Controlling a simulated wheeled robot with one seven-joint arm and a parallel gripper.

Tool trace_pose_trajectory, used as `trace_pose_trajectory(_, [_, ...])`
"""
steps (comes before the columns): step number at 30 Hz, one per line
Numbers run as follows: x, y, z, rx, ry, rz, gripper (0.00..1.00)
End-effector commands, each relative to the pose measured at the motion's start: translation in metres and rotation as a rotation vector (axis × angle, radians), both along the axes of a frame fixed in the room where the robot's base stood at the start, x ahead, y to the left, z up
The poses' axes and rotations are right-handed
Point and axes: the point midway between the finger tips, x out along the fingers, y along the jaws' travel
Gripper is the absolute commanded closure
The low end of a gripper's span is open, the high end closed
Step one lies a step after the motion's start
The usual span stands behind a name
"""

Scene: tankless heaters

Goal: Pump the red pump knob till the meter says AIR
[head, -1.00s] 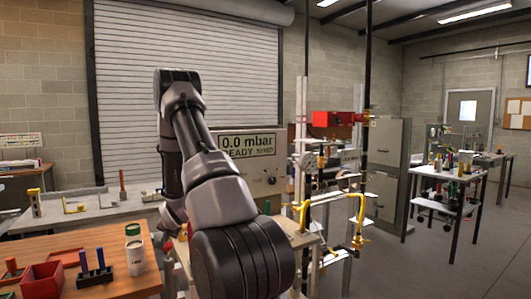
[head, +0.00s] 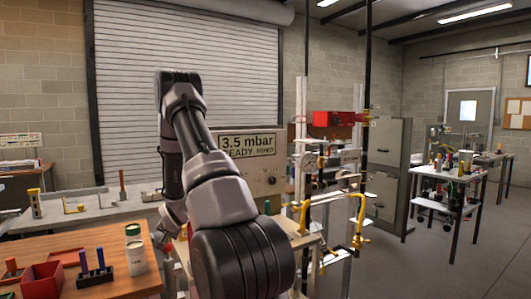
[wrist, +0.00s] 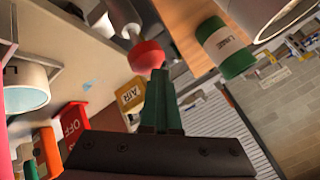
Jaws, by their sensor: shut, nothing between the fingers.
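The red pump knob (wrist: 146,57) is a round ball on a pale shaft in the wrist view. My gripper (wrist: 160,75) is shut and empty, its green fingertips at the knob's lower edge; I cannot tell whether they touch it. The meter (head: 247,144) in the head view reads 3.5 mbar, with "READY" and a small word I cannot read clearly below.
A white and green canister (head: 135,250) stands on the wooden table beside a red bin (head: 42,279). Yellow pipework (head: 357,220) and a gauge are right of my arm.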

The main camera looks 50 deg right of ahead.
Motion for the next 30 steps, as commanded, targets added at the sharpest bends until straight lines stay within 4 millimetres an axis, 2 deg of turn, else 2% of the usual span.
trace_pose_trajectory(4, [0.0,0.0,0.007,0.001,0.001,-0.001,1.0])
trace_pose_trajectory(14, [0.0,0.0,0.009,0.001,0.001,-0.001,1.0])
trace_pose_trajectory(30, [0.0,0.0,0.061,0.0,-0.001,0.0,1.0])
